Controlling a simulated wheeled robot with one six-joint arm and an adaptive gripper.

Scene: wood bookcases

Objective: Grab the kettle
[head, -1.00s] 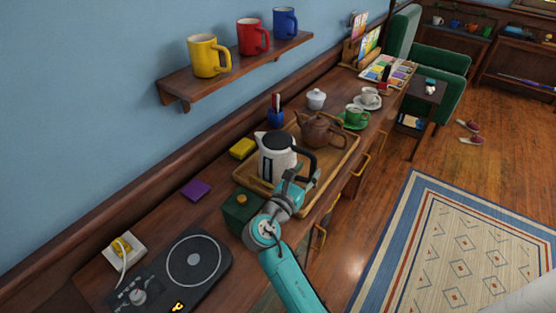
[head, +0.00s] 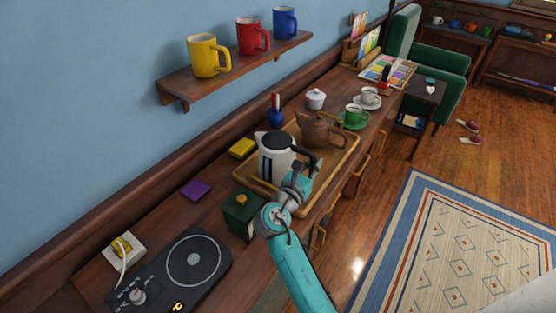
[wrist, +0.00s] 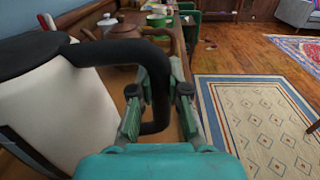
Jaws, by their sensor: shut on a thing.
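The kettle (head: 275,158), white with a black lid and a black handle, stands upright on the wooden tray (head: 262,198). In the wrist view, its white body (wrist: 60,115) fills the left side. My gripper (head: 304,172) is at the kettle's right side, by the handle. In the wrist view, my gripper (wrist: 157,108) has one finger on each side of the handle's vertical part and is shut on it. My arm and wrist hide the lower handle in the head view.
A brown teapot (head: 320,131) shares the tray behind the kettle. A green box (head: 241,214) stands close in front. A hot plate (head: 190,262) lies at the near left. Green (head: 353,117) and white cups stand farther back. A mug shelf (head: 235,68) hangs above; open floor lies right.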

